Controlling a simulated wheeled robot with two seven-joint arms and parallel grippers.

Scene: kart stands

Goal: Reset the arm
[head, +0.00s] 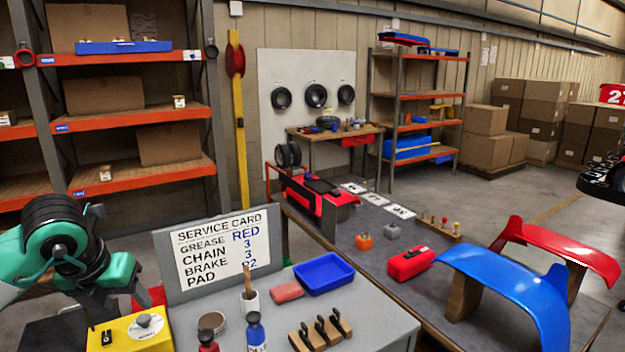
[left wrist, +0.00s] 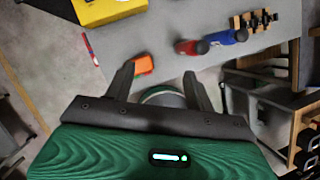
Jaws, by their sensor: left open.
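My left arm, green and black, comes in from the left in the head view. Its gripper (head: 112,312) points down near the left end of the grey table (head: 385,335), beside the yellow box (head: 142,328). In the left wrist view the two dark fingers of the left gripper (left wrist: 157,82) stand wide apart with nothing held between them. A small orange piece (left wrist: 143,66) lies close to the left fingertip in that view; I cannot tell whether they touch. My right gripper is not in view.
A service card board (head: 222,250) stands behind the table. On the table are a blue tray (head: 325,273), red and blue bottles (head: 255,333), a cup with a brush (head: 250,302) and a block with black clips (head: 320,332). Blue and red fenders (head: 510,285) stand right.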

